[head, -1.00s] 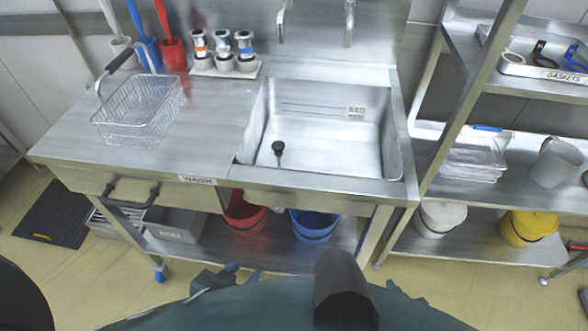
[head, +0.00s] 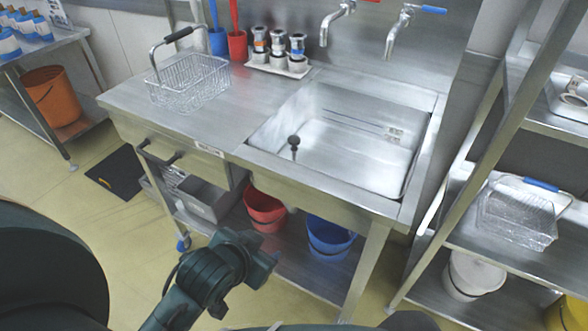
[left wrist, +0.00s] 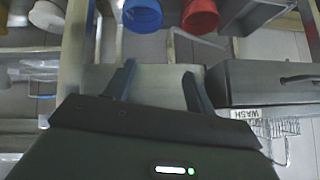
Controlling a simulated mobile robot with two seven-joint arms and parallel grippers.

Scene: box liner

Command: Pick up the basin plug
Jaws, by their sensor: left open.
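The basin plug (head: 294,145) is a small dark knob-shaped piece standing at the left front part of the steel sink basin (head: 350,150). My left gripper (head: 264,266) is in front of the counter in the head view, lower than the sink and apart from the plug. In the left wrist view its two fingers (left wrist: 158,88) are spread apart with nothing between them. The plug does not show in the left wrist view. My right gripper is not in view.
A wire basket (head: 188,82) stands on the counter left of the sink. Two taps (head: 390,40) hang over the basin's back. A drawer (head: 180,155) with a handle is below the counter. Red (head: 265,208) and blue (head: 330,238) buckets sit underneath. A shelf rack (head: 470,160) stands at the right.

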